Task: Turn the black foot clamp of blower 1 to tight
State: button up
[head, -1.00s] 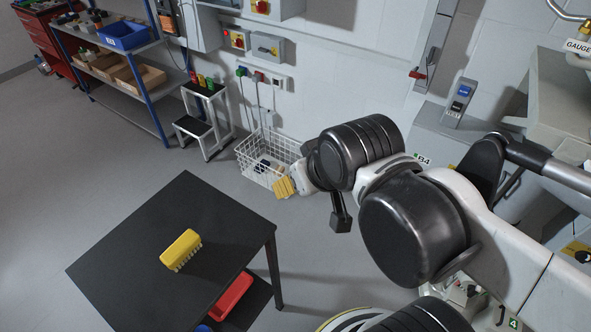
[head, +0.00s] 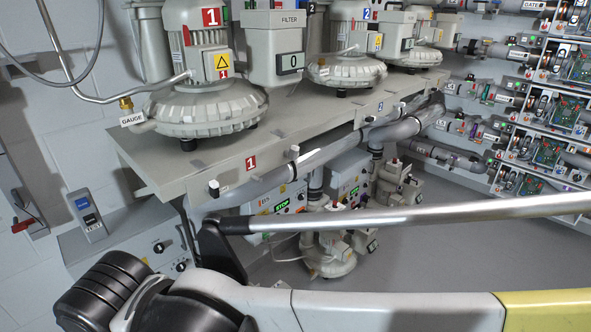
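Blower 1 (head: 205,103), a grey ribbed round machine with a red "1" label, stands on a grey bench (head: 185,168) at the upper left of the head view. A dark foot (head: 188,145) shows under its front left edge and another dark foot (head: 252,126) under its right side. I cannot tell which of these is the black foot clamp or how it is set. Small knobs with dark bases, one of them a white-ended knob (head: 214,187), sit along the bench's front edge. My arm crosses the bottom of the view; my gripper is out of view.
A filter box (head: 275,50) stands right of blower 1. Further blowers, one of them the second blower (head: 345,72), continue along the bench. A grey pipe (head: 300,168) runs below its front edge. Control boxes and smaller pumps (head: 328,250) stand beneath. Open floor (head: 440,260) lies right.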

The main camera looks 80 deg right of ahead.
aim_at(212, 188)
jog(key=z, duration=1.95)
